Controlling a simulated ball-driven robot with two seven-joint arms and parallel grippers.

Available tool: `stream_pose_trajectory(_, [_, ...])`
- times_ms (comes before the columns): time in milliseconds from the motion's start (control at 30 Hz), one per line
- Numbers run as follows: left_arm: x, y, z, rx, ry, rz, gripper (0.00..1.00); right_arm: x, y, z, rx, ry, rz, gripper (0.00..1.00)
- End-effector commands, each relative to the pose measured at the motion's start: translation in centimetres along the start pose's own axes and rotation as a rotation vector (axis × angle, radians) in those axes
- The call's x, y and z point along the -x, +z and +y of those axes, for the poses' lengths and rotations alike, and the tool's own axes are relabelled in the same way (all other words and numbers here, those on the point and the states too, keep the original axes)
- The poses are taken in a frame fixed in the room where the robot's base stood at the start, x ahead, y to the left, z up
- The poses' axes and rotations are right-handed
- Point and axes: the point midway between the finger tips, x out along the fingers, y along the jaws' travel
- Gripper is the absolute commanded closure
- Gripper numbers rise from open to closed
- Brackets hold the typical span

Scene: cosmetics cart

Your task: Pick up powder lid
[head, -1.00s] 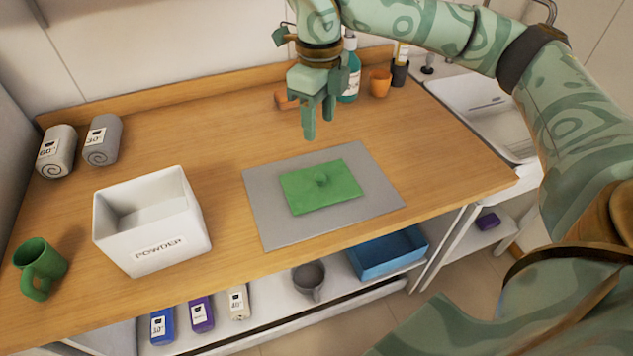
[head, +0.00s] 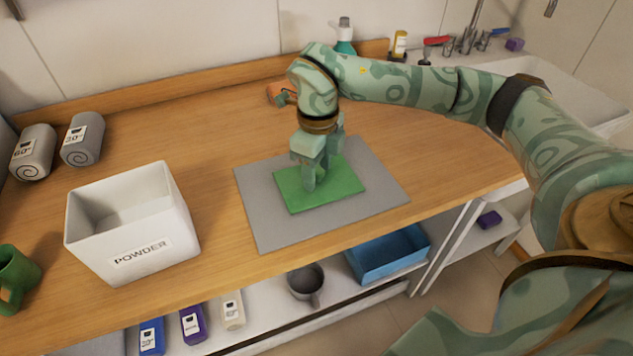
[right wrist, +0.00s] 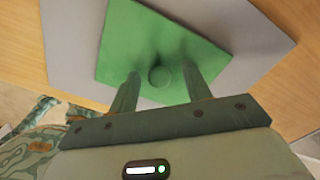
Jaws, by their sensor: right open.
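The powder lid is a flat green square (head: 341,184) with a round knob, lying on the grey mat (head: 262,218) on the counter. It also shows in the right wrist view (right wrist: 150,45), where its knob (right wrist: 160,76) sits between my fingertips. My right gripper (head: 312,186) is open and points down over the lid's middle, one finger on each side of the knob. I cannot tell whether the fingers touch the knob or the lid. In the head view the gripper hides the knob. My left gripper is not in view.
An open white box labelled POWDER (head: 135,225) stands left of the mat. Two grey rolls (head: 82,139) lie behind it, and a green mug (head: 15,278) is at the left edge. A blue tray (head: 388,256) and a grey mug (head: 305,286) are on the shelf below.

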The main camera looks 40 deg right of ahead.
Motion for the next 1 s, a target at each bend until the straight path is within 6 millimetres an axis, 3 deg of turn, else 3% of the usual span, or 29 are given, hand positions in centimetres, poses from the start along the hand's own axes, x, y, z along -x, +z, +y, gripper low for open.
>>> stream_pose_trajectory(67, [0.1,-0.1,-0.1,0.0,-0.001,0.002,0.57,0.2,0.0,0.0,0.0,0.0,-0.001,0.51])
stream_pose_trajectory(100, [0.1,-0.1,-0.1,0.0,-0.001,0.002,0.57,0.2,0.0,0.0,0.0,0.0,-0.002,0.57])
stream_pose_trajectory(267, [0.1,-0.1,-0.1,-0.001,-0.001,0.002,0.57,0.2,0.0,0.0,0.0,0.0,-0.001,0.99])
stream_pose_trajectory(667, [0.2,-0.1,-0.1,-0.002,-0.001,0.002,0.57,0.4,0.0,0.0,0.0,-0.001,-0.002,0.99])
stream_pose_trajectory(900, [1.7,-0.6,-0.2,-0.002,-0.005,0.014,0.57,3.7,0.1,0.0,0.0,-0.002,-0.007,0.99])
stream_pose_trajectory(1000, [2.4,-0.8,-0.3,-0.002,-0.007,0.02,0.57,5.6,0.3,1.6,0.005,-0.002,-0.009,0.99])
